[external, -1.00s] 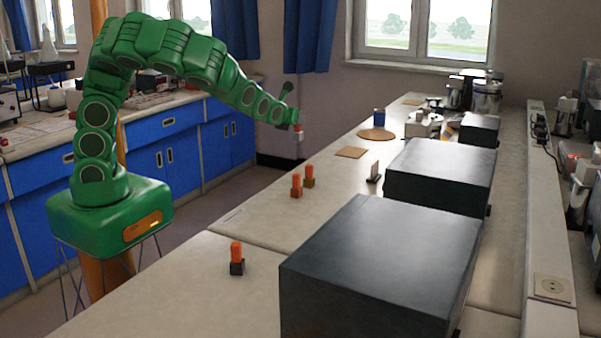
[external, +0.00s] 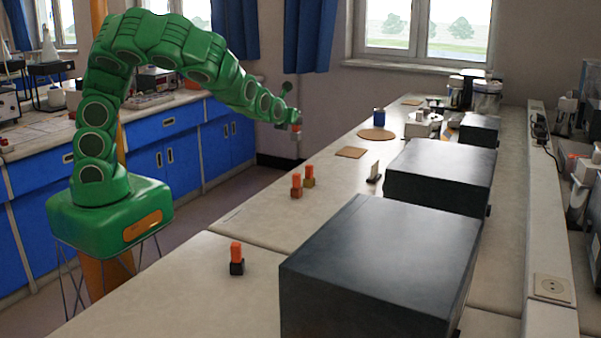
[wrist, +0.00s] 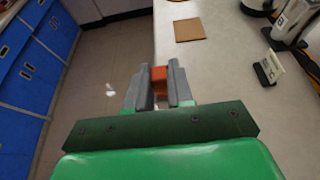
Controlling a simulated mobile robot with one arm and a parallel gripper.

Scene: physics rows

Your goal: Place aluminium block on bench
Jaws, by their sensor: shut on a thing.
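My gripper (wrist: 158,88) is shut on the orange top (wrist: 159,75) of a small block in the wrist view. In the external view my gripper (external: 295,121) is at the end of the outstretched arm, with a pale grey block, which looks like the aluminium block (external: 298,135), hanging upright below it. The block is in the air beside the bench's near left edge. The bench (external: 330,180) is long and pale; its left edge also shows in the wrist view, running beneath the fingers. The fingers hide most of the block's body there.
Blocks with orange tops stand on the bench: a dark one (external: 237,267), a copper one (external: 296,191) and a brass one (external: 309,182). Large dark boxes (external: 380,255) fill the right side.

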